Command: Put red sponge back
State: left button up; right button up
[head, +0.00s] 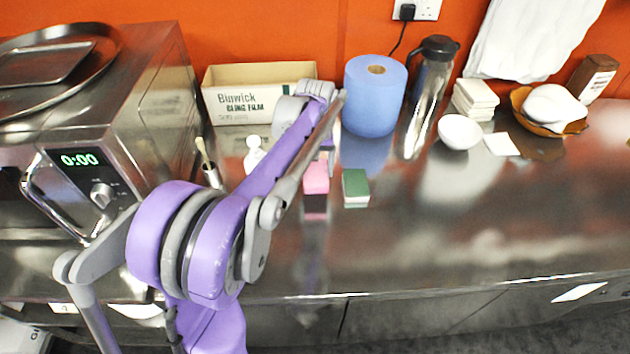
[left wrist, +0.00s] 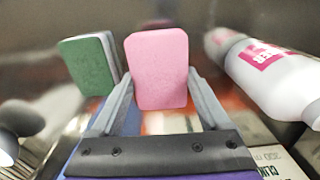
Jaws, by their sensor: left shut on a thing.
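The red sponge, which looks pink, shows in the head view (head: 316,178) near the middle of the steel counter (head: 440,240), left of a green and white sponge (head: 356,187). In the left wrist view the red sponge (left wrist: 157,62) stands upright between the two fingers of my left gripper (left wrist: 158,92), which is shut on it. The green sponge (left wrist: 86,66) is just to its left there, a small gap apart. In the head view my left arm hides most of the left gripper. I cannot tell whether the red sponge touches the counter. My right gripper is not in view.
A white bottle (head: 254,154) stands left of the sponges; its pink label shows in the left wrist view (left wrist: 262,56). Behind are a cling film box (head: 240,101), blue paper roll (head: 372,100) and steel flask (head: 425,95). The counter's front right is clear.

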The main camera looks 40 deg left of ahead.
aim_at(315, 180)
pick_arm(q)
jog(key=shift+f, duration=2.15)
